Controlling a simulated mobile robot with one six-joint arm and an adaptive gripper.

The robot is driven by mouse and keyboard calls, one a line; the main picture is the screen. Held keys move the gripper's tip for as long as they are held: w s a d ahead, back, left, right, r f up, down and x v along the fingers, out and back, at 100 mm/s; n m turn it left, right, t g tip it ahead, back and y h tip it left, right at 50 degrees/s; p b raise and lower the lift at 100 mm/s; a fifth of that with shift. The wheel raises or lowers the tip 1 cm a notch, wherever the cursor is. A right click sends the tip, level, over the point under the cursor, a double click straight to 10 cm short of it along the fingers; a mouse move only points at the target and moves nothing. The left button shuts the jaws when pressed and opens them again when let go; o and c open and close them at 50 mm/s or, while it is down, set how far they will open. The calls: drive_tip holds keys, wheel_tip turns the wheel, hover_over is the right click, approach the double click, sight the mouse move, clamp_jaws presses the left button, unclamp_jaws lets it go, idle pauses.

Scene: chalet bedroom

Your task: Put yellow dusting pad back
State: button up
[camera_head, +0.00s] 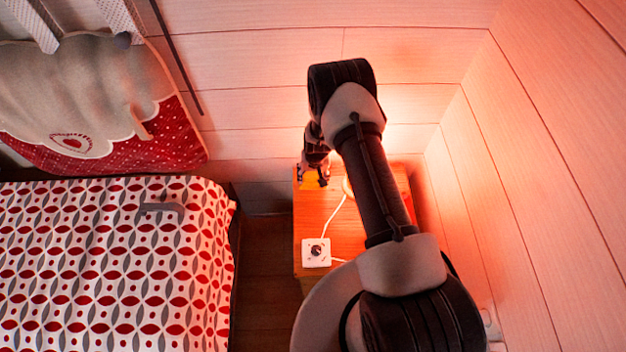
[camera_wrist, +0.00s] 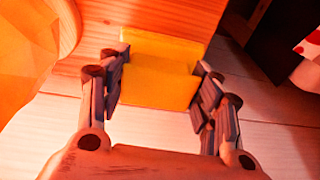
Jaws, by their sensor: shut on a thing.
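The yellow dusting pad (camera_wrist: 160,82) is a yellow block between the two fingers of my gripper (camera_wrist: 160,88) in the wrist view. The gripper is shut on it, one finger on each side. In the head view the pad (camera_head: 309,182) shows as a small yellow patch at the far left corner of the wooden nightstand (camera_head: 325,215), beside my gripper (camera_head: 318,178). In the wrist view the pad overlaps the wooden top's edge. I cannot tell whether it touches the wood. My arm hides part of the nightstand.
A white dimmer box (camera_head: 316,252) with a dark knob and a cord sits on the nightstand's near left part. A glowing lamp (camera_wrist: 35,45) stands close by the gripper. The bed (camera_head: 110,265) is to the left, with a wooden wall (camera_head: 540,170) to the right.

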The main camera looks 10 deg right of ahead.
sight(313, 181)
drive_tip(key=shift+f+b, duration=0.3)
drive_tip(key=shift+f, duration=1.2)
drive_tip(key=shift+f, duration=0.1)
drive_tip(key=shift+f+b, duration=0.15)
drive_tip(key=shift+b, duration=0.15)
drive_tip(key=o, duration=1.2)
